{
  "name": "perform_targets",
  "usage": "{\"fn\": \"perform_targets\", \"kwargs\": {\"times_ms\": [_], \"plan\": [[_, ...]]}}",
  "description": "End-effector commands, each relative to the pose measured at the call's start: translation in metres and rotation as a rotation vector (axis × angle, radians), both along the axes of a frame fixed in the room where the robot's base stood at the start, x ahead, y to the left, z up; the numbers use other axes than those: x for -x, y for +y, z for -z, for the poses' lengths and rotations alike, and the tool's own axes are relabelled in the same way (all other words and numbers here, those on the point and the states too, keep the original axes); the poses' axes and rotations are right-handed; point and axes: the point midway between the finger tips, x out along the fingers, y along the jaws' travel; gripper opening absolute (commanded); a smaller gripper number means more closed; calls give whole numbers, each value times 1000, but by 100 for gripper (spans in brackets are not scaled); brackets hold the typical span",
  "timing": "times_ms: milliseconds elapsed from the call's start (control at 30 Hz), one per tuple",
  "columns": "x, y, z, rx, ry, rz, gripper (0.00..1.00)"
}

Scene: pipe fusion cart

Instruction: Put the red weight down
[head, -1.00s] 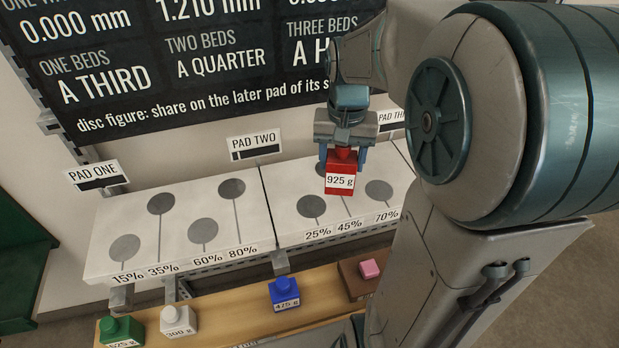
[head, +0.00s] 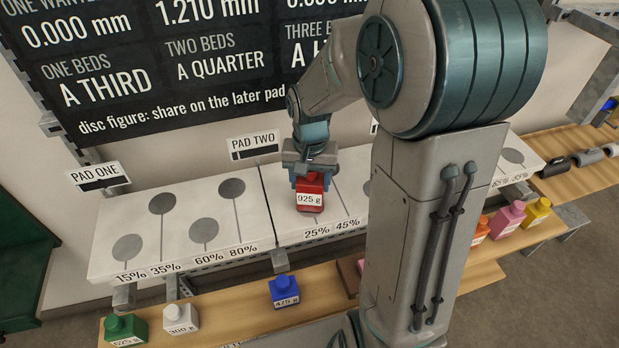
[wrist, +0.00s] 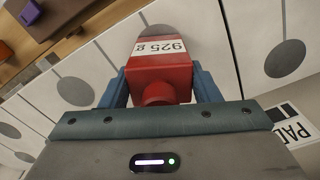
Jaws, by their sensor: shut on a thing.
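My gripper (head: 310,178) is shut on the red weight (head: 310,196), labelled 925 g, and holds it upright by its upper part. In the wrist view the red weight (wrist: 162,75) sits between the two blue fingers, with a grey disc partly showing past it. In the head view the weight is over the left part of the pad two bed (head: 283,226), at the 25% disc, which it mostly hides. I cannot tell whether its base touches the bed. My arm hides part of the 70% disc and the pad three sign.
The pad one bed (head: 110,205) at left has several bare discs. A wooden shelf (head: 235,305) in front carries a green weight (head: 125,328), a white weight (head: 180,318) and a blue weight (head: 284,291). Pink, orange and yellow weights stand at right.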

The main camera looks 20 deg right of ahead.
Motion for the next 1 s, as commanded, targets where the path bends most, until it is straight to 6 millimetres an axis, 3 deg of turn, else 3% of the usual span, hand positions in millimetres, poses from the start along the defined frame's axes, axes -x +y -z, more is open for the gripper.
{"fn": "perform_targets", "kwargs": {"times_ms": [267, 300, 333, 767, 1000], "plan": [[-1, 0, 3, 0, -3, 1, 1], [0, 0, 3, 0, -1, 1, 67], [0, 0, 2, 0, -1, 1, 76], [-1, 0, -6, 1, -4, 1, 78], [-2, -1, -54, 0, -9, 2, 78]]}}
